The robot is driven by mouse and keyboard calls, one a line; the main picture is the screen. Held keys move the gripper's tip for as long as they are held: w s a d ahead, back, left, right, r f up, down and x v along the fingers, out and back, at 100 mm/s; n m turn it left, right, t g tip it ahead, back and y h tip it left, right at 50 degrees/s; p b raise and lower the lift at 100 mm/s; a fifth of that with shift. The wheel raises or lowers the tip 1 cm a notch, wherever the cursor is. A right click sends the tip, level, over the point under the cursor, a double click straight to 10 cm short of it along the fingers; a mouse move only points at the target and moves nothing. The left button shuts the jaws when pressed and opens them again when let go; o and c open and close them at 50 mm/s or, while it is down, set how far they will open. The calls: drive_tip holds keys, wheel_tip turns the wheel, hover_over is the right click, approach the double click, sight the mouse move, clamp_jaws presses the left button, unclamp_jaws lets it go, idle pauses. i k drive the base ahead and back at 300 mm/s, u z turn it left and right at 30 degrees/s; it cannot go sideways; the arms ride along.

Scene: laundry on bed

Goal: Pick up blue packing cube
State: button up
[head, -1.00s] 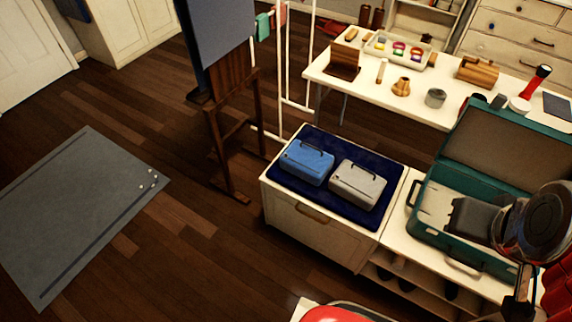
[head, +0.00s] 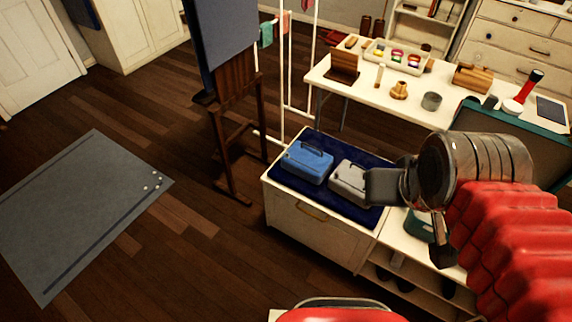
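The blue packing cube (head: 307,163) is a box with rounded edges and a dark handle on top. It sits on a dark navy mat (head: 322,190) on a white cabinet. My gripper (head: 372,186) reaches in from the right, in front of the right part of a light grey packing cube (head: 347,184), which stands just right of the blue one. The gripper is apart from the blue cube in the picture. Its fingers show as a dark block, and whether they are open or shut is unclear. My arm hides most of the green suitcase (head: 419,227).
A dark wooden easel (head: 234,130) stands left of the cabinet. Behind is a white table (head: 425,108) with a red flashlight (head: 529,86), wooden items and a tray (head: 400,52). A grey rug (head: 85,210) lies on open floor at left.

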sight(309, 162)
drive_tip(key=u, duration=1.05)
drive_tip(key=i, duration=0.95)
drive_tip(key=u, duration=0.05)
